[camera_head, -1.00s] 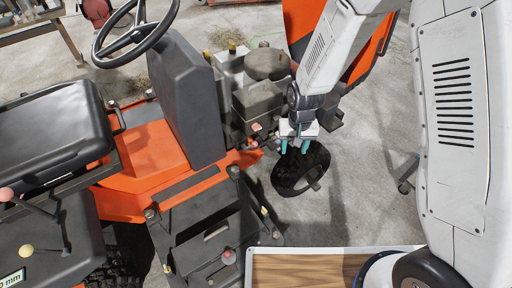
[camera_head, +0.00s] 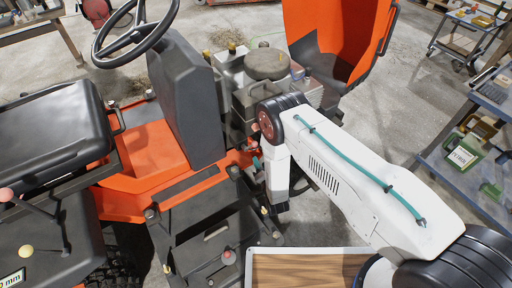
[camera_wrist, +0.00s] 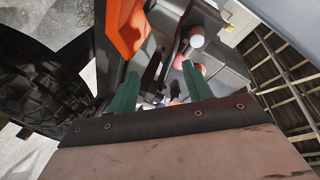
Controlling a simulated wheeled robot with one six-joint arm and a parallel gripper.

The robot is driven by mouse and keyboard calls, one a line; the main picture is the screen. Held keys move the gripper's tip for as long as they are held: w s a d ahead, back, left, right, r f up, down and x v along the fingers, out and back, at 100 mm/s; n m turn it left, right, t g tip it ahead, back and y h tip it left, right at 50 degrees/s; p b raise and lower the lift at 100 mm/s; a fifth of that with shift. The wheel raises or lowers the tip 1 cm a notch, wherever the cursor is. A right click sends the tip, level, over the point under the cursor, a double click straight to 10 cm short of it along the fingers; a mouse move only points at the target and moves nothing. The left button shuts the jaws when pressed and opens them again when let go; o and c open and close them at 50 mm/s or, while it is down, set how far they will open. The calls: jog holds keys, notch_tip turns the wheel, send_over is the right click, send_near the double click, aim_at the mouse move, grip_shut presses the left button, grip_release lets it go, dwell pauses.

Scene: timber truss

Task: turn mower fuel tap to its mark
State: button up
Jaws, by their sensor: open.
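The orange mower (camera_head: 155,150) fills the left of the head view, with its engine (camera_head: 268,65) exposed at the front. My gripper (camera_wrist: 160,90) is open, its two green fingers apart and pointing at the engine's side. In the head view, a bit of green fingertip (camera_head: 258,163) shows low beside the engine; my arm hides the rest. In the wrist view, a pale pink-tipped knob (camera_wrist: 196,37) and a red knob (camera_wrist: 179,62) lie beyond the fingers, near the right one. I cannot tell which part is the fuel tap, nor see its mark. Nothing is visibly gripped.
The raised orange hood (camera_head: 335,40) stands behind the engine. A black tyre (camera_wrist: 45,90) is close on the left in the wrist view. A blue-grey cart (camera_head: 470,150) with items stands at right. Floor between cart and hood is clear.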

aim_at(256, 146)
jog(key=shift+m+t, duration=0.4)
jog(key=shift+t, duration=0.4)
jog(key=w+a+r, duration=0.1)
jog(key=w, duration=0.1)
jog(key=w+r, duration=0.1)
jog(key=w, duration=0.2)
jog(key=w+a, duration=0.1)
jog(key=w, duration=0.2)
jog(key=shift+a+r, duration=0.3)
jog(key=shift+r, duration=0.1)
jog(key=shift+y, duration=0.3)
jog(key=c, duration=1)
